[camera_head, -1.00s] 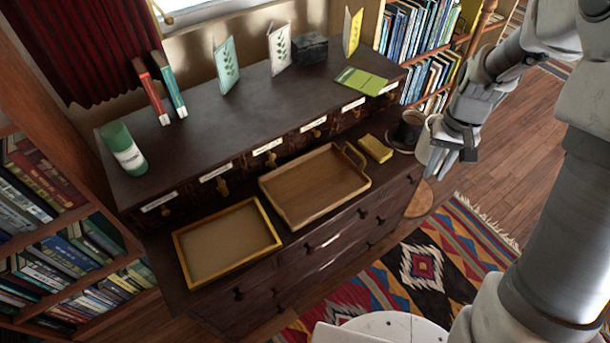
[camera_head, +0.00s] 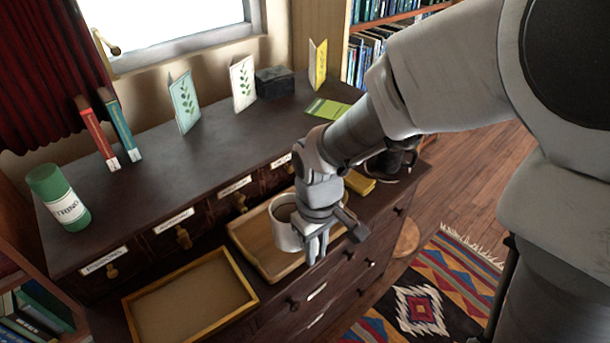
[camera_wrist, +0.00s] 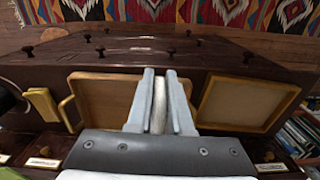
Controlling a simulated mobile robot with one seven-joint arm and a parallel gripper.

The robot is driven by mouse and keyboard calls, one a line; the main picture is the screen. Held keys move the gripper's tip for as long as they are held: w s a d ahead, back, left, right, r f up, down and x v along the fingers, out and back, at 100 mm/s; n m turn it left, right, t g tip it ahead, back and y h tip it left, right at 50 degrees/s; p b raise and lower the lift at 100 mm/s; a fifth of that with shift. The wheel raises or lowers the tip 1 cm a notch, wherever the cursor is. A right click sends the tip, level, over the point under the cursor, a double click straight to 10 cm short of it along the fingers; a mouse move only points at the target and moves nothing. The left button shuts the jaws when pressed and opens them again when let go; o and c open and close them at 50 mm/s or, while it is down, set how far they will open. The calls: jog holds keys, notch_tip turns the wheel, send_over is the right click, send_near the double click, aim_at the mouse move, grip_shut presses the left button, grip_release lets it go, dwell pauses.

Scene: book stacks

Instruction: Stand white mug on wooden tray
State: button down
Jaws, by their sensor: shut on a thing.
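The white mug (camera_head: 285,225) is upright in the head view, over the wooden tray (camera_head: 253,240). My gripper (camera_head: 314,250) is shut on the mug's right side, and its fingers hide part of it. Whether the mug's base touches the tray cannot be told. In the wrist view, my gripper (camera_wrist: 160,100) shows a narrow white strip of the mug (camera_wrist: 158,106) between its fingers, with the wooden tray (camera_wrist: 98,105) below. My arm covers the tray's right end in the head view.
A second, gold-rimmed tray (camera_head: 136,333) lies left of the wooden tray. The raised back shelf holds a green cylinder (camera_head: 58,196), books and standing cards.

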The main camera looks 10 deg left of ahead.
aim_at(288, 214)
jog(key=w+a+f, duration=0.1)
jog(key=a, duration=0.1)
jog(key=w+a+f+b, duration=0.1)
jog(key=w+a+f, duration=0.3)
jog(key=shift+w+a+b, duration=0.15)
jog(key=shift+w+b, duration=0.05)
jog(key=shift+b, duration=0.1)
jog(key=shift+f+b, duration=0.6)
jog(key=shift+f, duration=1.4)
jog(key=shift+f, duration=0.25)
jog(key=c, duration=0.8)
grip_release()
jog(key=shift+r, duration=0.1)
jog(key=shift+r, duration=0.1)
notch_tip(288, 214, up, 12)
jog(key=p, duration=0.3)
jog(key=shift+r, duration=0.1)
